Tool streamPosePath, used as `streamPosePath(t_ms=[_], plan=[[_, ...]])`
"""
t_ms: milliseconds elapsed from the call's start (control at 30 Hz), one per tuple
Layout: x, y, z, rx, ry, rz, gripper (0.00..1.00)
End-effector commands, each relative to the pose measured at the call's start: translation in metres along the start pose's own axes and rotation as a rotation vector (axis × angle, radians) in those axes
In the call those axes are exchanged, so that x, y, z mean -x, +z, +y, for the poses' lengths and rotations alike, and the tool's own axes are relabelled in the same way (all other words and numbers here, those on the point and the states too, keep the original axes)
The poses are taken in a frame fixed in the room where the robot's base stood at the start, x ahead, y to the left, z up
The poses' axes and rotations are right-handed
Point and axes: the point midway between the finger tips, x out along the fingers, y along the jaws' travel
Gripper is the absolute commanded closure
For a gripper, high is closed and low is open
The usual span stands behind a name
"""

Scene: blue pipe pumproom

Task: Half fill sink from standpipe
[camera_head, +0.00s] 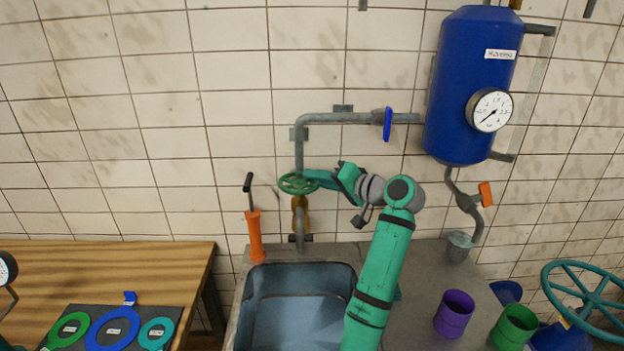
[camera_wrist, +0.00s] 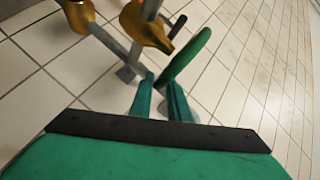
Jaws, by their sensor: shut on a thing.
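The standpipe (camera_head: 299,148) is a grey pipe on the tiled wall, with a brass valve body (camera_head: 299,203) low on it. A green handwheel (camera_head: 298,184) sits at that valve, and my gripper (camera_head: 312,180) is shut on its right side. In the wrist view the fingers (camera_wrist: 160,105) meet the green wheel rim (camera_wrist: 188,55), seen nearly edge-on. The sink (camera_head: 290,310) is a blue-grey basin below the pipe; my arm covers its right part. I cannot tell whether water is in it or flowing.
A blue lever (camera_head: 388,124) is on the upper pipe, beside a blue tank (camera_head: 470,90) with a gauge (camera_head: 489,110). An orange hand pump (camera_head: 254,232) stands left of the pipe. Purple (camera_head: 455,313) and green (camera_head: 513,327) cups stand right of my arm. A wooden table (camera_head: 130,265) is left.

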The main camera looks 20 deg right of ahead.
Motion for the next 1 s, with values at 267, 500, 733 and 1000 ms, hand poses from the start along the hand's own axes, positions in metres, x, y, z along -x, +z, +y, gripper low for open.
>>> streamPosePath(t_ms=[267,500,733,1000], plan=[[-0.0005,0.0033,0.0112,-0.012,0.016,-0.006,1.0],[-0.0011,0.0039,0.0112,-0.012,0.016,-0.008,1.0],[-0.0014,0.0042,0.0111,-0.012,0.016,-0.009,1.0],[-0.0015,0.0034,0.0077,-0.008,0.012,-0.008,0.71]])
